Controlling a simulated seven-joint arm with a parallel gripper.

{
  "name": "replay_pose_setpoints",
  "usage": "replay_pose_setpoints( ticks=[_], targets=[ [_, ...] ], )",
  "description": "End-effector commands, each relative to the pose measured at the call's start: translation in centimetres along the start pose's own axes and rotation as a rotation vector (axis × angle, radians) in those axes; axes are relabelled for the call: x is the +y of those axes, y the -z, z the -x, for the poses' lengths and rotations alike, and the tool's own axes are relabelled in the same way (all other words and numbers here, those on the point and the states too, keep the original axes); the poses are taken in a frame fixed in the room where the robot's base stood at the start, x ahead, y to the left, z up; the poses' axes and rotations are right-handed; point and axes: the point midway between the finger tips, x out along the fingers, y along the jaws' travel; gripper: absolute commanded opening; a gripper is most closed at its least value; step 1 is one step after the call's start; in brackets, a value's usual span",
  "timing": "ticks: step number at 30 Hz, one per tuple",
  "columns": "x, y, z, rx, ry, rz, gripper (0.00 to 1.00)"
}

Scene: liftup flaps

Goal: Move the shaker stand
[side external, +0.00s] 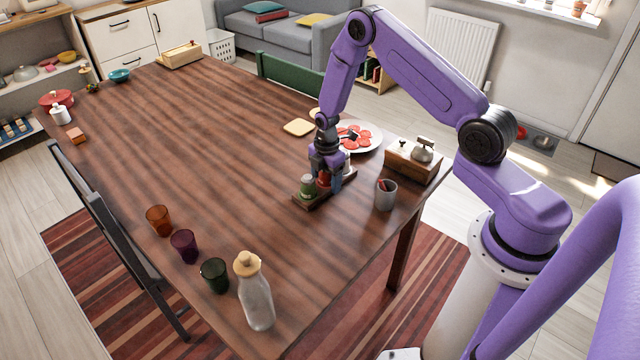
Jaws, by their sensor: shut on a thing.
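The shaker stand (313,201) is a small dark wooden base on the table, near the plate. A green shaker (308,186) stands at its near left end, and a red shaker (323,180) stands beside it, partly behind my fingers. My gripper (328,184) points down over the stand and is shut on part of it. The exact place where the fingers grip is hidden. The far right end of the stand shows just past my gripper. I cannot tell whether the base is touching the table.
A plate with red slices (372,146) lies right behind my gripper. A grey cup (385,196) and a wooden box (412,163) stand to the right. A glass bottle (256,300) and several coloured glasses (184,246) stand at the front left. The table's middle (220,140) is clear.

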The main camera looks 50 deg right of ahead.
Motion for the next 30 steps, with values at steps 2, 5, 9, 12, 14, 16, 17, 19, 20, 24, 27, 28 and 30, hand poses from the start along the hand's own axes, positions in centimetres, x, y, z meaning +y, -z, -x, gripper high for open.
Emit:
replay_pose_setpoints(
  ticks=[2, 5, 9, 12, 14, 16, 17, 19, 20, 24, 27, 28, 30],
  targets=[
    [0.1, -0.7, 0.0, 0.000, -0.001, -0.003, 0.21],
    [0.2, -1.3, 0.0, 0.000, -0.001, -0.002, 0.21],
    [0.2, -1.8, 0.0, 0.000, -0.001, -0.002, 0.21],
    [0.2, -1.9, 0.0, 0.000, -0.001, -0.002, 0.21],
    [0.3, -1.9, 0.0, 0.000, -0.001, -0.002, 0.21],
    [0.3, -1.9, 0.0, 0.000, -0.001, -0.001, 0.21],
    [0.3, -1.9, 0.0, 0.000, -0.001, -0.001, 0.21],
    [0.3, -1.9, 0.0, 0.000, -0.001, -0.001, 0.21],
    [0.3, -1.9, 0.0, 0.000, -0.001, -0.002, 0.73],
    [0.2, -1.9, 0.0, 0.000, -0.001, -0.001, 1.00],
    [0.2, -1.9, 0.0, 0.000, -0.001, -0.001, 1.00],
    [0.2, -1.9, 0.0, 0.000, -0.001, -0.001, 1.00],
    [0.2, -1.9, 0.1, 0.000, -0.001, -0.001, 1.00]
  ],
)
